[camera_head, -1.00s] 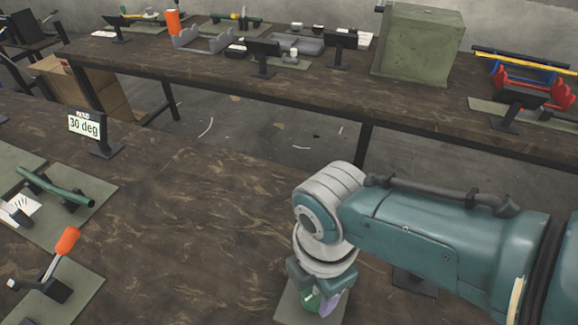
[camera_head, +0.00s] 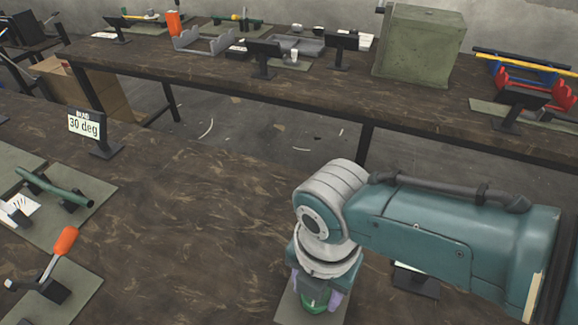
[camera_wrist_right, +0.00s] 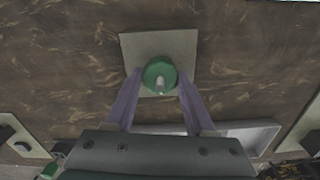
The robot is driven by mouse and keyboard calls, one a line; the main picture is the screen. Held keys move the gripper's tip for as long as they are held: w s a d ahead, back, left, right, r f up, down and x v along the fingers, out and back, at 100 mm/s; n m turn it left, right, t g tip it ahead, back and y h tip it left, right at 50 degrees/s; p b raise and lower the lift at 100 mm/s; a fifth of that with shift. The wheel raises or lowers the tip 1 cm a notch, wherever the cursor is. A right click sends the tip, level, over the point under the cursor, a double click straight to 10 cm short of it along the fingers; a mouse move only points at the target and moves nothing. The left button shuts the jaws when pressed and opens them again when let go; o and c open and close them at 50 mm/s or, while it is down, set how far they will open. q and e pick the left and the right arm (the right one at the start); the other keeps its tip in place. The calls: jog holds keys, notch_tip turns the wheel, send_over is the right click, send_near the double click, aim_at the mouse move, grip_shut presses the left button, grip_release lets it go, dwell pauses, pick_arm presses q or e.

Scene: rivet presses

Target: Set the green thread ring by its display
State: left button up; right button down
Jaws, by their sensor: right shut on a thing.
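The green thread ring (camera_head: 314,306) is round, with a pale peg-like centre in the right wrist view (camera_wrist_right: 157,66). My right gripper (camera_head: 317,297) is shut on it, with one lilac finger at each side. In the right wrist view the fingers (camera_wrist_right: 160,80) flank the ring over a square grey-green mat (camera_wrist_right: 130,45). I cannot tell how closely the ring sits to the mat. A dark display on a stand (camera_head: 416,283) is to the right of the gripper, partly hidden by my right arm. My left gripper is not in view.
A "30 deg" display (camera_head: 86,125) stands at the left, near mats with a green bar (camera_head: 55,187) and an orange-handled lever (camera_head: 63,243). A grey tray (camera_wrist_right: 255,133) shows in the wrist view. The bench middle is clear.

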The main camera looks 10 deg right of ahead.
dwell(0.3)
jog(key=shift+c, duration=1.3)
grip_release()
notch_tip(320, 180, up, 10)
jog(key=p, duration=0.4)
